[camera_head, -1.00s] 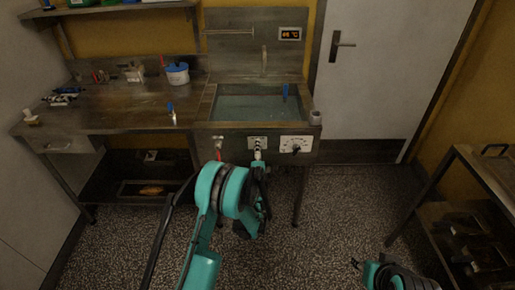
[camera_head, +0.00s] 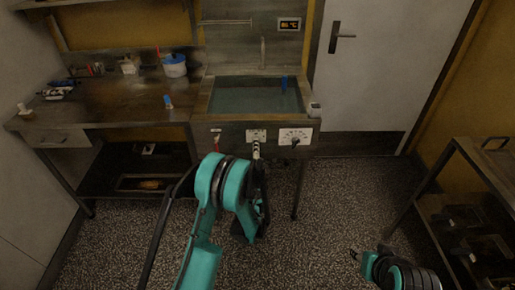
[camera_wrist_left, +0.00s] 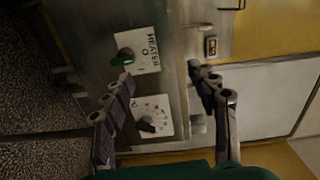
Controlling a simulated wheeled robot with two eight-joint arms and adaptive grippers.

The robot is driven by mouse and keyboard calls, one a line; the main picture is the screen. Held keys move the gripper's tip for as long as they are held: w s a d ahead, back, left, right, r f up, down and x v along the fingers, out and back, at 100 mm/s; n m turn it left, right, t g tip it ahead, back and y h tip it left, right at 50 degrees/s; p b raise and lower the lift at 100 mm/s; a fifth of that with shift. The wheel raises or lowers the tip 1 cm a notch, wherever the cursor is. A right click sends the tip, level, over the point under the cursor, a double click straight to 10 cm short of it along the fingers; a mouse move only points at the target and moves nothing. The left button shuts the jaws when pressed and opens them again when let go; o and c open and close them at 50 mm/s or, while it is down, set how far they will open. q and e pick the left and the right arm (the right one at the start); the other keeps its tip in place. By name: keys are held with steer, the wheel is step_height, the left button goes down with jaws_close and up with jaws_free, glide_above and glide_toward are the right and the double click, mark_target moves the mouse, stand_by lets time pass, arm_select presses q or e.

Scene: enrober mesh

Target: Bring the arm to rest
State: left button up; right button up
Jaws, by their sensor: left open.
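My left arm, teal and black, reaches from the bottom middle of the head view toward the front panel of the sink unit. Its left gripper (camera_wrist_left: 160,75) is open and empty in the left wrist view, its two fingers spread apart in front of the panel. The heater plate (camera_wrist_left: 138,50) with a green knob (camera_wrist_left: 122,57) and a dial plate (camera_wrist_left: 152,115) with a black knob (camera_wrist_left: 147,125) show there. In the head view the arm largely hides this gripper. My right gripper (camera_head: 357,256) is low at the right, above the floor; its jaw opening is too small to judge.
The sink (camera_head: 255,98) holds liquid and a blue-handled item (camera_head: 284,83). A bench (camera_head: 125,105) to its left carries a white pot with a blue lid (camera_head: 174,66) and small items. A dark rack (camera_head: 470,200) stands at right. The speckled floor (camera_head: 335,195) between is clear.

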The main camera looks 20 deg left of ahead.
arm_select(q)
steer(key=s+a+r+n+g, duration=0.5)
steer(key=s+r+n, duration=0.4)
steer(key=s+r, duration=0.35)
steer(key=s+d+f+n+g+h, duration=0.1)
steer(key=s+d, duration=0.3)
steer(key=s, duration=0.9)
steer(key=s+d+f+n+g+h, duration=0.2)
steer(key=s+d+n+g+h, duration=0.2)
steer(key=s, duration=0.9)
steer(key=shift+d, duration=0.2)
steer(key=shift+f, duration=0.1)
